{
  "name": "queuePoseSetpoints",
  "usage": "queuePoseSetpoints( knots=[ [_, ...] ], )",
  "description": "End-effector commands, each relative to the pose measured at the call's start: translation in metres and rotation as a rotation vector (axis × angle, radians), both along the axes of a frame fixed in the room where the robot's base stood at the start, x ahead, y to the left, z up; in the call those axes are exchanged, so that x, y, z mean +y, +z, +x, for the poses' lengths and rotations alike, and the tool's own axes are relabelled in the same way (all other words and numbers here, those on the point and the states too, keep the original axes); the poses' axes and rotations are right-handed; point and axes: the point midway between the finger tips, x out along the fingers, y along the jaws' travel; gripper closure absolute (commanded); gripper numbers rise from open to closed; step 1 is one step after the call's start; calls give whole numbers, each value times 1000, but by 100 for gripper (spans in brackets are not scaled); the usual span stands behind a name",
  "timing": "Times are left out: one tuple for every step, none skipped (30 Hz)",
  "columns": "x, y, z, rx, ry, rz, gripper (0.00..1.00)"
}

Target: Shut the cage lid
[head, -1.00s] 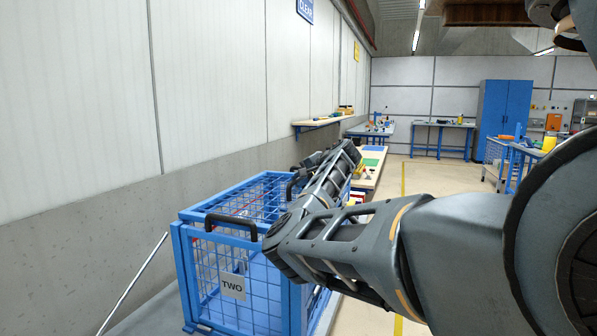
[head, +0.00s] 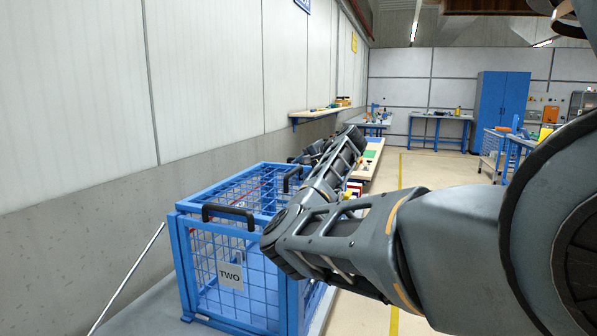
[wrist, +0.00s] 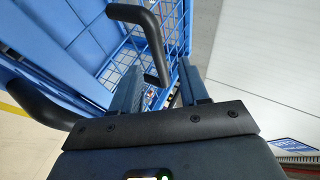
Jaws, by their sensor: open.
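The blue wire-mesh cage (head: 236,270) stands at lower centre-left in the head view, with a white sign reading TWO on its front. A black handle (head: 229,214) sits at its front top edge and another (head: 292,178) shows by my arm. My arm hides the cage's right side, and I cannot tell how far the lid stands open. In the wrist view, my gripper (wrist: 159,72) is open. One end of a bent black handle (wrist: 153,42) shows between its fingers, with no grip visible. A second black handle (wrist: 40,103) is at left beside a blue panel.
A grey-and-white wall runs along the left, with a wooden shelf (head: 320,113) on it. A thin pale rod (head: 127,280) leans left of the cage. Benches and a blue cabinet (head: 500,110) stand at the back. Open floor lies right of the cage.

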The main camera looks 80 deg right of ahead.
Motion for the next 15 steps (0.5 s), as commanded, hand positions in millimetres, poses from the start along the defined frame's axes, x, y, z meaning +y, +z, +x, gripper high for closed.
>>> queuePoseSetpoints(
  knots=[
    [4,4,-7,0,-3,-2,56],
    [6,6,-11,0,-4,-3,56],
    [9,9,-16,0,-3,-1,56],
    [11,12,-19,-1,-4,-2,56],
    [13,13,-22,0,-2,0,56],
    [15,16,-26,-1,-3,-1,56],
    [17,17,-28,-1,-2,-1,56],
    [18,18,-30,0,-1,0,56],
    [19,20,-32,0,-2,0,56],
    [20,21,-33,0,-2,0,56],
    [21,22,-34,0,-1,0,56],
    [21,22,-34,0,0,1,56],
    [22,22,-35,0,0,1,56],
    [22,22,-35,0,0,1,56],
    [22,23,-35,-1,0,1,56]
  ],
)
